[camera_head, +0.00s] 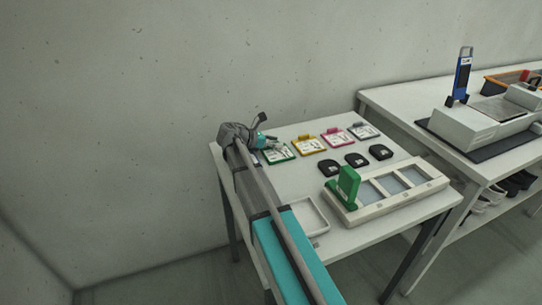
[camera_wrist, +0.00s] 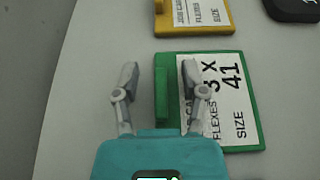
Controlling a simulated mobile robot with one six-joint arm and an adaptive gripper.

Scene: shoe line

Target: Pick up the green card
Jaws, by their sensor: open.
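The green card (camera_wrist: 240,144) lies flat on the table and carries a white label with black print. In the wrist view my gripper (camera_wrist: 160,72) is open, with one finger left of the card's raised green tab (camera_wrist: 162,95) and the other to its right, over the card. The fingers appear to straddle the tab; I cannot tell the height between them. In the head view the green card (camera_head: 279,154) lies at the table's back left, partly hidden by my gripper (camera_head: 262,138).
A yellow card (camera_head: 308,146), a pink card (camera_head: 337,137) and a grey card (camera_head: 364,131) lie in a row to the right. Black pieces (camera_head: 356,160) lie in front of them. A white tray (camera_head: 325,223) and a rack with a green block (camera_head: 347,184) stand nearer the front.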

